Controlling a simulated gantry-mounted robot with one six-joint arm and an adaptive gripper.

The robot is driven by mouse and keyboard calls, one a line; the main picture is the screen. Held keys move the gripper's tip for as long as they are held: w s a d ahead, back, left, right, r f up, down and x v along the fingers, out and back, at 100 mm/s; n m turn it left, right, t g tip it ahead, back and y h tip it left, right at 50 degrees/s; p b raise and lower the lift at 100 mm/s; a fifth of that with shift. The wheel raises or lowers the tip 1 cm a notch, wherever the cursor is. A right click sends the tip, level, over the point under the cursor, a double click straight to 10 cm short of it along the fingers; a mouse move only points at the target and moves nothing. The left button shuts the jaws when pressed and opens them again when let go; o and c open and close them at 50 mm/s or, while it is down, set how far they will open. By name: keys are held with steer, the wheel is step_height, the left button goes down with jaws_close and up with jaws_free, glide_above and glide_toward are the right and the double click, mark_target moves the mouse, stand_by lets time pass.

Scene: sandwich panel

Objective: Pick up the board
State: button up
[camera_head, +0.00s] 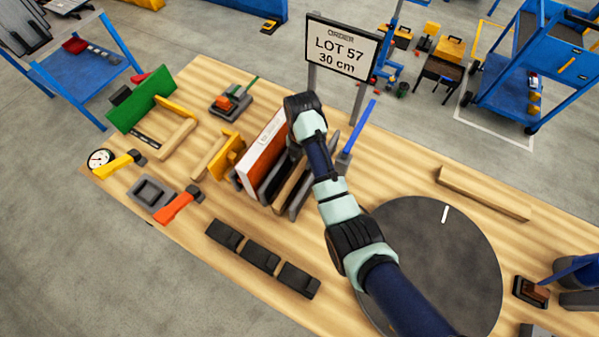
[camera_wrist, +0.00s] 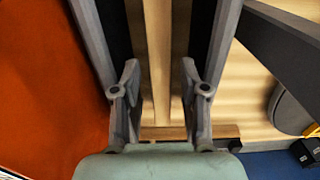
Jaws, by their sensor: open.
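A rack of upright slabs stands on the wooden workbench (camera_head: 205,85) in the head view. It holds an orange panel with a white edge (camera_head: 262,152), dark grey plates (camera_head: 298,203) and a light wooden board (camera_head: 289,182). In the wrist view my gripper (camera_wrist: 160,75) is open, with its fingers apart. Between and beyond the fingers is a light wooden strip (camera_wrist: 158,40), seen edge-on, with grey uprights (camera_wrist: 93,40) and dark gaps on both sides. I cannot tell whether the fingers touch it. In the head view my wrist hides the fingers.
The orange panel fills the left of the wrist view. A blue bar on a grey stand (camera_head: 358,138) and a sign reading LOT 57, 30 cm (camera_head: 341,49) stand close behind my arm. A dark round plate (camera_head: 450,260) lies right. Black blocks (camera_head: 260,257) lie in front.

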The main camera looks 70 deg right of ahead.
mark_target(301, 172)
steer(key=shift+f, duration=0.6)
step_height(301, 172, down, 8)
steer(key=shift+r+b, duration=0.2)
steer(key=shift+b, duration=0.9)
steer(key=shift+r, duration=0.1)
jaws_close()
